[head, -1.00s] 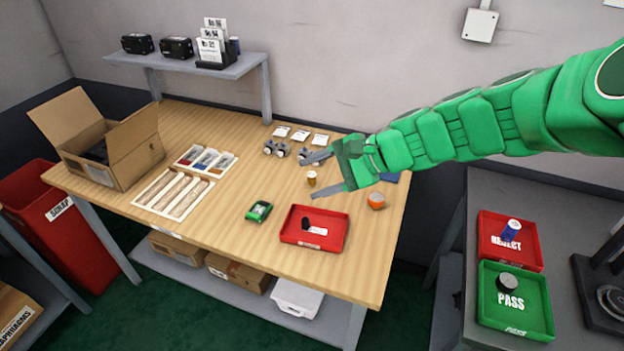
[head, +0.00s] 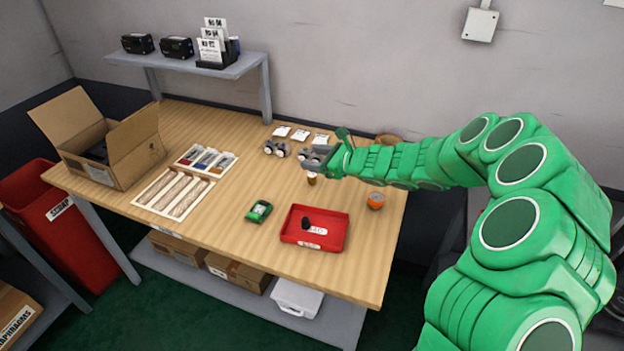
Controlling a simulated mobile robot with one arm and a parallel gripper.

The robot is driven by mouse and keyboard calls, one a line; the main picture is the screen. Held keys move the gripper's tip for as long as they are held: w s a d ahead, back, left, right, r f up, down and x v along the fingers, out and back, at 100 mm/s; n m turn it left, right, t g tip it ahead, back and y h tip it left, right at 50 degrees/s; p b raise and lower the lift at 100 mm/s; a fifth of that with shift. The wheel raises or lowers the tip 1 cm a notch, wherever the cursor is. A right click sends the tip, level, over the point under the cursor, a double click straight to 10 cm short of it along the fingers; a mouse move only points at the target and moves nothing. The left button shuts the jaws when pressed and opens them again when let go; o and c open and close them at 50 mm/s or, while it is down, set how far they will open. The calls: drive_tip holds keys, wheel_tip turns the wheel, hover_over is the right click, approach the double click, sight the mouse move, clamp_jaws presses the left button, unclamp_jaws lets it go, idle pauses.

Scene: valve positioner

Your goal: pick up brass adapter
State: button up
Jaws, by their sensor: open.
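The brass adapter (head: 312,180) appears to be the small amber-brown cylinder standing upright on the wooden workbench (head: 240,225), behind the red tray. Its top lies close under my gripper in the picture. My gripper (head: 318,161) is open, at the back right of the bench, just above and behind the adapter. Nothing shows between its jaws. I cannot tell whether a finger touches the adapter; the fingers are small and partly hidden by the green wrist.
Grey fittings (head: 277,148) stand left of my gripper, with white cards (head: 300,135) behind. A red tray (head: 343,236) holding a dark item is in front. An orange round object (head: 376,200) stands right; a green device (head: 259,211) lies left. Bare bench lies between.

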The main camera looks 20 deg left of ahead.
sight(315, 177)
drive_tip(key=w+f+m, duration=0.1)
drive_tip(key=f, duration=0.2)
drive_tip(key=w+d+f+m+t+h, duration=0.1)
drive_tip(key=w+f+m, duration=0.1)
drive_tip(key=f, duration=0.2)
drive_tip(key=w+f+m, duration=0.1)
drive_tip(key=w+f, duration=0.1)
drive_tip(key=f, duration=0.1)
drive_tip(key=shift+d+f+t+h, duration=0.15)
drive_tip(key=shift+d+t+h, duration=0.15)
drive_tip(key=shift+h, duration=0.1)
drive_tip(key=shift+x, duration=1.25)
drive_tip(key=a, duration=0.1)
drive_tip(key=a+f, duration=0.1)
drive_tip(key=a, duration=0.1)
drive_tip(key=shift+w+f, duration=0.2)
drive_tip(key=shift+f, duration=0.15)
drive_tip(key=shift+x, duration=0.95)
drive_tip(key=shift+c, duration=0.2)
drive_tip(key=c, duration=1)
drive_tip(key=shift+r, duration=0.1)
